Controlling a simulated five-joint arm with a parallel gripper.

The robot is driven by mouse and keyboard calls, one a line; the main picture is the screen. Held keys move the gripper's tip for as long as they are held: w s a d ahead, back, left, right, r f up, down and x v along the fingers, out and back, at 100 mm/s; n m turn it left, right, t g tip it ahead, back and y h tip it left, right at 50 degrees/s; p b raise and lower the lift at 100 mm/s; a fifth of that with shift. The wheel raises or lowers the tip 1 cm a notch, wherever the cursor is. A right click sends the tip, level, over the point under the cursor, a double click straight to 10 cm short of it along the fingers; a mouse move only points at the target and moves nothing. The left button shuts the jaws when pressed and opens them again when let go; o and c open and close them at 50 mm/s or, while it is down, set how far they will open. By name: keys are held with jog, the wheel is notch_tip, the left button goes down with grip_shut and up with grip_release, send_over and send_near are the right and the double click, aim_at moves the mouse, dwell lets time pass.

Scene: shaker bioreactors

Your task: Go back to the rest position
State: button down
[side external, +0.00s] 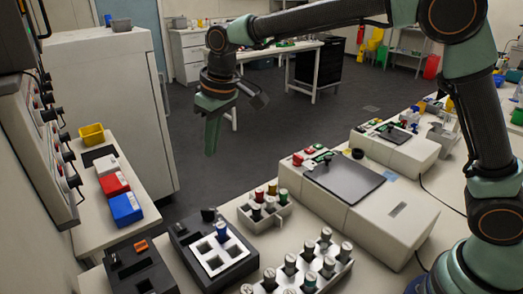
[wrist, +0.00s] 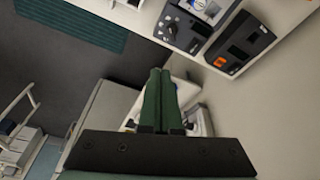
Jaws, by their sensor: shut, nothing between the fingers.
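My gripper (side external: 211,135) hangs in the air with its fingers pointing down, in the upper left of the side external view. It is over the gap between the left side table and the main bench, apart from everything. In the wrist view my gripper's green fingers (wrist: 158,75) are pressed together with nothing between them. My arm reaches across from its base at the right edge of the side external view.
Below stand a black device with a white holder plate (side external: 222,257), a vial rack (side external: 300,268), a smaller rack (side external: 265,213) and a flat-topped shaker (side external: 345,180). A tall white cabinet (side external: 110,90) and coloured boxes (side external: 115,185) are at left. Open floor lies behind the gripper.

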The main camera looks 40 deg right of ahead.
jog(key=s+d+r+m+t, duration=0.2)
jog(key=s+d+r, duration=0.4)
jog(key=s+d, duration=0.4)
jog(key=s+d+f+m+t+h, duration=0.1)
jog(key=s+d+f+m, duration=0.1)
jog(key=s+d, duration=0.7)
jog(key=shift+s+f, duration=0.4)
jog(key=shift+f, duration=0.25)
